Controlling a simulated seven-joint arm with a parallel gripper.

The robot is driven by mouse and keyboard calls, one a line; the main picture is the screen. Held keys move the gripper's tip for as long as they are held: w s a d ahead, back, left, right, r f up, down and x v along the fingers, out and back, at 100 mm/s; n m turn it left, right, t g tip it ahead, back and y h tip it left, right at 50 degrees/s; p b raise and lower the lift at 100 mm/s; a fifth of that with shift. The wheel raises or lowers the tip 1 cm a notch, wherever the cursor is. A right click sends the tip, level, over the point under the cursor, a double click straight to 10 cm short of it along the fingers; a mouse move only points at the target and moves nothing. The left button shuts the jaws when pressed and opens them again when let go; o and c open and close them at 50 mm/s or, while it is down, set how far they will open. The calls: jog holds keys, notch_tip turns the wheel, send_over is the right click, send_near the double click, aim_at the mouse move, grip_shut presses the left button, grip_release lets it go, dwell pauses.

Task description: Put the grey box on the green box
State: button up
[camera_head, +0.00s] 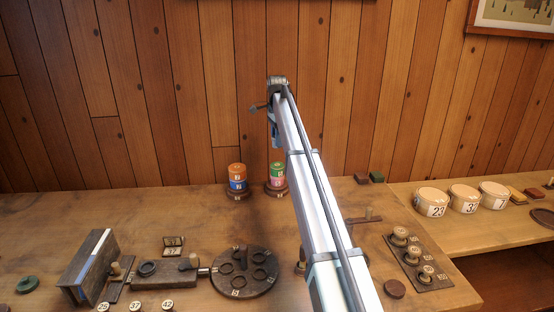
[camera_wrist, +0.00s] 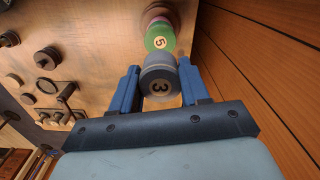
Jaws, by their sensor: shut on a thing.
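My gripper (camera_wrist: 158,68) is shut on the grey box (camera_wrist: 160,82), a round grey piece marked 3, with a blue finger on either side. The green box (camera_wrist: 159,38), a round piece marked 5, shows just beyond the grey one in the wrist view. In the head view, the green box (camera_head: 277,168) tops a stack on a dark base at the back of the table, with a pink piece under it. My gripper (camera_head: 274,132) is above this stack, with a gap between. The grey box is not clearly visible in the head view.
An orange and blue stack (camera_head: 237,177) stands just left of the green one. The wooden wall is close behind. A round dark tray (camera_head: 262,285) and several fixtures lie nearer. White tubs (camera_head: 431,202) stand on the right.

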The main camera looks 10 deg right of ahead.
jog(key=shift+f, duration=3.85)
jog(key=shift+f, duration=0.1)
jog(key=o, duration=1)
notch_tip(320, 180, up, 12)
jog(key=shift+r, duration=0.15)
